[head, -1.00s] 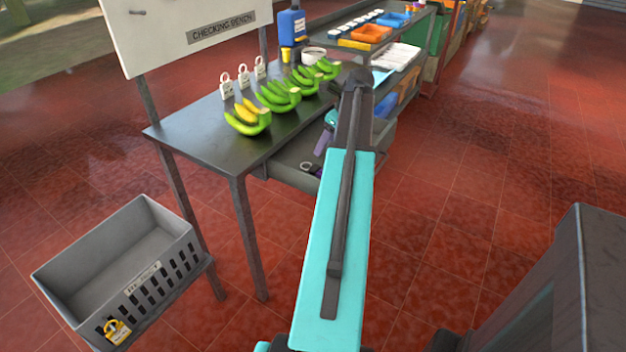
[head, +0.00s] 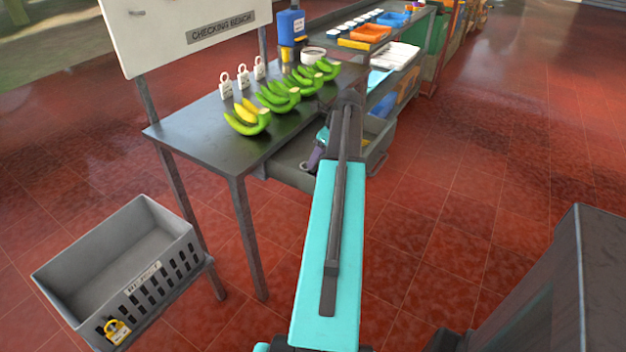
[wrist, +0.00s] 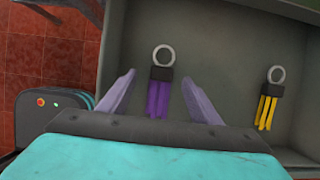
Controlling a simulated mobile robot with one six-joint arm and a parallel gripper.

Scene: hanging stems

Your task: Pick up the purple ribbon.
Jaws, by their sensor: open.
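The purple ribbon (wrist: 158,98) lies in the grey open drawer (wrist: 213,40) in the wrist view. It has a dark clip and a pale ring (wrist: 163,55) at its far end. My gripper (wrist: 157,85) is open, its two lilac fingers to the left and right of the ribbon, with nothing held. The near end of the ribbon is close to the gripper's body. I cannot tell how high the fingers are above it. In the head view my arm covers much of the drawer (head: 288,174), and the ribbon cannot be made out there.
A yellow ribbon (wrist: 267,108) with a ring lies to the right in the same drawer. Above is the bench (head: 190,135) with several banana bunches (head: 248,119) and white tags. A grey crate (head: 95,290) stands at lower left.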

